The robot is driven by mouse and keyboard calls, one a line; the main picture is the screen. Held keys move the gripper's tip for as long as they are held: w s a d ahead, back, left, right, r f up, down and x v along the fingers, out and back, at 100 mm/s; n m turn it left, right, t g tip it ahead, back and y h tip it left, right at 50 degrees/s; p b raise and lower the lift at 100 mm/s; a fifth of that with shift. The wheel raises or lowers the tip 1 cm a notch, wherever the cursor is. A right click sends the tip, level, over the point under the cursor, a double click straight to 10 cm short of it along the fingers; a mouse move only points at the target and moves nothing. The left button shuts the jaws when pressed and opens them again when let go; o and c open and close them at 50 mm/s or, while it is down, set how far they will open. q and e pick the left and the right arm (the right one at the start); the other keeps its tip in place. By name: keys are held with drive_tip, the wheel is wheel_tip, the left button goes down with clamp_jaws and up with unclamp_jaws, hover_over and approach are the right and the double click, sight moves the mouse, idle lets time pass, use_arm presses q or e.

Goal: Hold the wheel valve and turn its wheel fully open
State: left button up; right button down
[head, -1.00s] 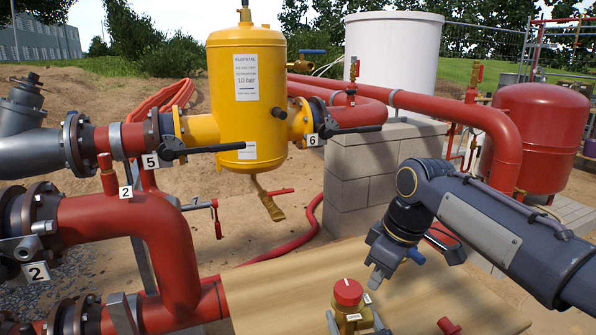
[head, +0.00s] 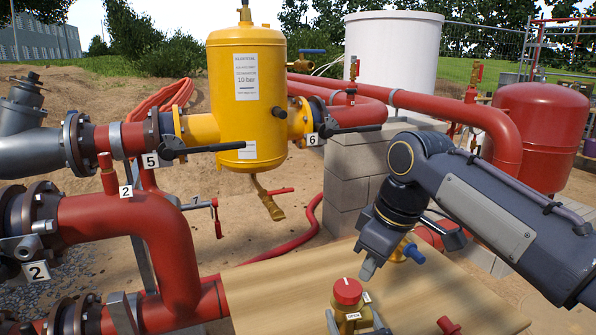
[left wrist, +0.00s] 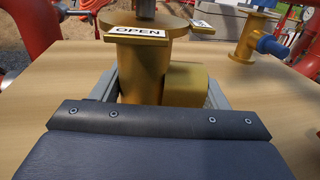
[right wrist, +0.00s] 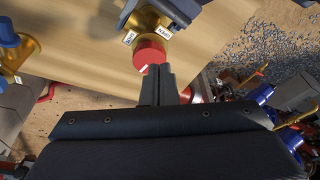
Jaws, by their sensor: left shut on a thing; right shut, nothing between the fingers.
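The wheel valve has a brass body (head: 349,316) and a red wheel (head: 347,291) with a white mark on top. It stands on the wooden table at the bottom of the head view. Its OPEN label (left wrist: 139,32) faces the left wrist camera. My left gripper (left wrist: 160,92) is shut on the valve's brass body, below the label plate. My right gripper (head: 368,270) is shut and empty, with its tips pointing down just beyond and right of the wheel. In the right wrist view its fingertips (right wrist: 163,72) are close beside the red wheel (right wrist: 149,54); I cannot tell whether they touch.
A brass fitting with a blue cap (left wrist: 272,46) stands on the table (head: 270,290) behind the valve, partly behind my right gripper in the head view. A small red part (head: 448,326) is at the front right. Red pipes (head: 170,235) line the left side. The yellow tank (head: 246,120) stands behind.

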sight(348, 291)
wheel_tip(348, 291, down, 7)
idle(0.5)
drive_tip(key=shift+w+r, duration=0.1)
drive_tip(key=shift+w, duration=0.2)
idle(0.5)
drive_tip(key=shift+w+d, duration=0.3)
drive_tip(key=shift+d, duration=0.05)
drive_tip(key=shift+w+d, duration=0.55)
drive_tip(key=shift+w, duration=0.4)
idle(0.4)
drive_tip(key=shift+d, duration=0.2)
